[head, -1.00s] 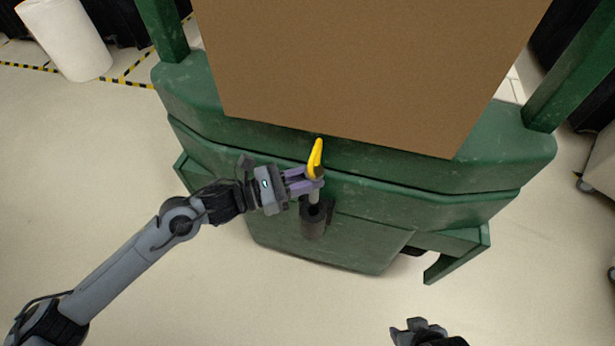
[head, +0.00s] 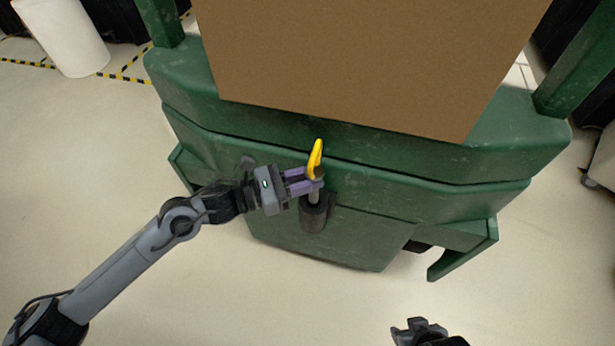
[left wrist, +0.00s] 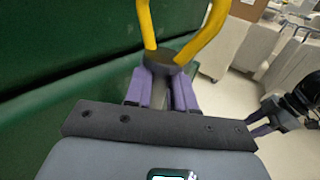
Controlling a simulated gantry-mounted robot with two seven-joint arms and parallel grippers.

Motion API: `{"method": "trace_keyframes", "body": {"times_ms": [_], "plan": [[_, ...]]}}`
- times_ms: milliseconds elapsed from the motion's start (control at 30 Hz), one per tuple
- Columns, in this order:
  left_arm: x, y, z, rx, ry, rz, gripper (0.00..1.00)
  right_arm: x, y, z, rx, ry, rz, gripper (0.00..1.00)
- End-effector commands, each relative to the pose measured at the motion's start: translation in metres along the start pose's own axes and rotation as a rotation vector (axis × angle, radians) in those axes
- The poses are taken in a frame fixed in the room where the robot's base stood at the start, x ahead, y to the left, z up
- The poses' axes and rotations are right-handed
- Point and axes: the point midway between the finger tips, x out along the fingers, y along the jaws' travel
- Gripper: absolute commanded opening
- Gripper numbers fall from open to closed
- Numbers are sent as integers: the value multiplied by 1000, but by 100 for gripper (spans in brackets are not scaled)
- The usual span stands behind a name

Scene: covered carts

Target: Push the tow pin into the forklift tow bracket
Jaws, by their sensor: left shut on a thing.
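The tow pin has a yellow loop handle (head: 315,158) and a grey metal shaft (head: 314,190). My left gripper (head: 313,181) is shut on the pin just below the handle. The pin is close to upright, its shaft pointing down at the dark tow bracket (head: 313,218) on the green forklift (head: 350,235). The shaft's lower end meets the bracket's top opening; how deep it sits I cannot tell. The left wrist view shows the yellow handle (left wrist: 208,30) and dark collar (left wrist: 168,62) between the purple fingers. My right gripper (head: 418,328) is at the bottom edge, its fingers unclear.
A large brown box (head: 350,65) stands on the forklift above the bracket. Green posts (head: 160,22) rise at both sides. A white cylinder (head: 65,35) stands at the far left. The floor (head: 210,290) in front is clear.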

Motion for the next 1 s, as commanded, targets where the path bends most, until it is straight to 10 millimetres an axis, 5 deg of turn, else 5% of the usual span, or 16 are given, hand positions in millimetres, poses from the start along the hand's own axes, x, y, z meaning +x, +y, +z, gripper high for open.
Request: {"method": "trace_keyframes", "body": {"times_ms": [1000], "plan": [[0, 0, 2, 3, -4, 0, 0, 6, -2, 1, 7, 1, -5, 43]]}}
